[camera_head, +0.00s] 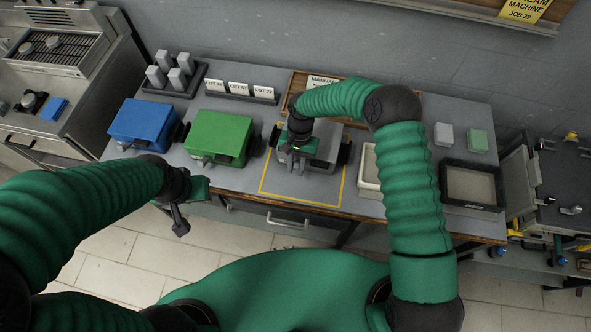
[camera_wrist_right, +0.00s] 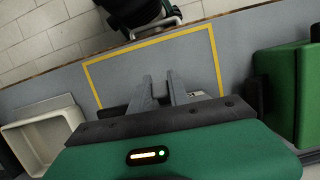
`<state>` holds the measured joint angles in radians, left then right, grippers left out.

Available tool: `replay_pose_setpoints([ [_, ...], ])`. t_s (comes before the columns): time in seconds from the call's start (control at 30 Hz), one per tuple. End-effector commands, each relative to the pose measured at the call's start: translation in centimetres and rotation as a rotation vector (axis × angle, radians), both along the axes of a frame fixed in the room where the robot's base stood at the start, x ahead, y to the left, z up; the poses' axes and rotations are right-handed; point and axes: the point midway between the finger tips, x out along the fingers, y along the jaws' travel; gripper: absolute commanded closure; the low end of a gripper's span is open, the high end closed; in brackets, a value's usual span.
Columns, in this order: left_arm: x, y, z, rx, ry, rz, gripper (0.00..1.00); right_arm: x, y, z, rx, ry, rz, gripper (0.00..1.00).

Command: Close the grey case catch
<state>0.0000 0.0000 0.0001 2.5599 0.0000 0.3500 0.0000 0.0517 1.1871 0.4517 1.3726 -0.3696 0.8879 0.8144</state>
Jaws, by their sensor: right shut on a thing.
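The grey case (camera_head: 322,148) sits inside a yellow-outlined square on the bench, between the green case and a cream tray. My right gripper (camera_head: 290,165) is over the left front of the grey case, its fingers at the front edge where the catch is. In the right wrist view the two grey fingers (camera_wrist_right: 161,88) stand a little apart, and the gripper body hides most of the case. The catch is too small and covered to make out, but the fingers are closed on a part there. My left gripper (camera_head: 182,218) hangs before the bench's front edge, away from the cases.
A blue case (camera_head: 143,122) and a green case (camera_head: 218,137) stand to the left. A cream tray (camera_head: 369,168) and a dark-rimmed tray (camera_head: 472,186) lie to the right. A drawer handle (camera_head: 288,221) juts from the bench front. Bare bench lies before the grey case.

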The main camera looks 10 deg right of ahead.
Motion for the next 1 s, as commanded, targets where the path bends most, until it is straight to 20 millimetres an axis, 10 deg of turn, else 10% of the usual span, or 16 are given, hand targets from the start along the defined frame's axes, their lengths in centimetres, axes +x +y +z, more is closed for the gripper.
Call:
replay_pose_setpoints([
  [0.5,0.0,0.0,-7.1,0.000,0.000,0.000,0.66,1.4,-0.5,0.3,0.114,0.288,0.000,1.00],
  [1.0,0.0,0.0,-7.8,0.000,0.000,0.000,0.66,1.4,-0.6,1.0,0.130,0.339,0.001,1.00],
])
